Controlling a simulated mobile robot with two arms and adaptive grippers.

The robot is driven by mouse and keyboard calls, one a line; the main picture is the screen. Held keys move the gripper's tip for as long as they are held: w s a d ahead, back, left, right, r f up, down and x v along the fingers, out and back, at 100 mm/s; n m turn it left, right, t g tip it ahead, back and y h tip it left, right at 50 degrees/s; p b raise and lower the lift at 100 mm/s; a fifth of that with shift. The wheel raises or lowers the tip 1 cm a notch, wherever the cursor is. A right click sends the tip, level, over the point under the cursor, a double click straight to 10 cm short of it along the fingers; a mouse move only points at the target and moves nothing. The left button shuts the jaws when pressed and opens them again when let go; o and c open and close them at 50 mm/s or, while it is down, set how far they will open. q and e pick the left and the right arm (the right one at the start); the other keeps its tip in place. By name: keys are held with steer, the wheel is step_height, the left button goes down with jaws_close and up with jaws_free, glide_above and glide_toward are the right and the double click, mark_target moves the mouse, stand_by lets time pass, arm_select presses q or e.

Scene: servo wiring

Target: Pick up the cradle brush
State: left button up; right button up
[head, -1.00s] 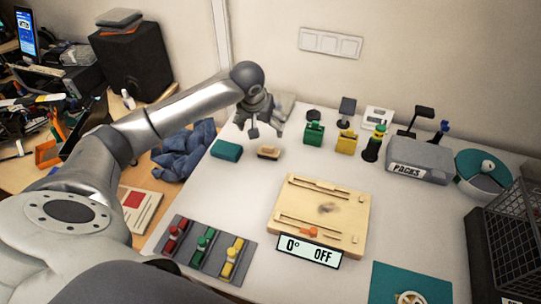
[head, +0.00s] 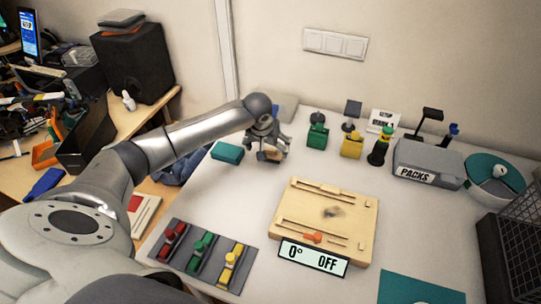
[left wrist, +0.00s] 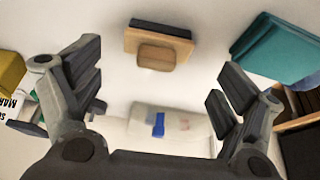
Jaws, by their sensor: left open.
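The brush, with a light wooden body and a dark strip, lies on the white table and is partly hidden by my left gripper in the head view (head: 268,156). In the left wrist view the brush (left wrist: 158,46) shows whole, ahead of the fingertips and roughly centred between them. My left gripper (head: 270,153) is open and empty over the brush; its two spread fingers also show in the left wrist view (left wrist: 158,88). I see no contact with the brush. My right gripper is not in view.
A teal block (head: 227,153) lies just left of the brush and shows in the left wrist view (left wrist: 282,50). Green (head: 317,138) and yellow (head: 351,146) blocks stand to the right. A wooden board (head: 350,212) lies in front, with clear table between.

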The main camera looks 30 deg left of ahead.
mark_target(270, 150)
arm_select(q)
steer(key=x, duration=0.4)
steer(key=shift+d+f, duration=0.2)
steer(key=c, duration=1.1)
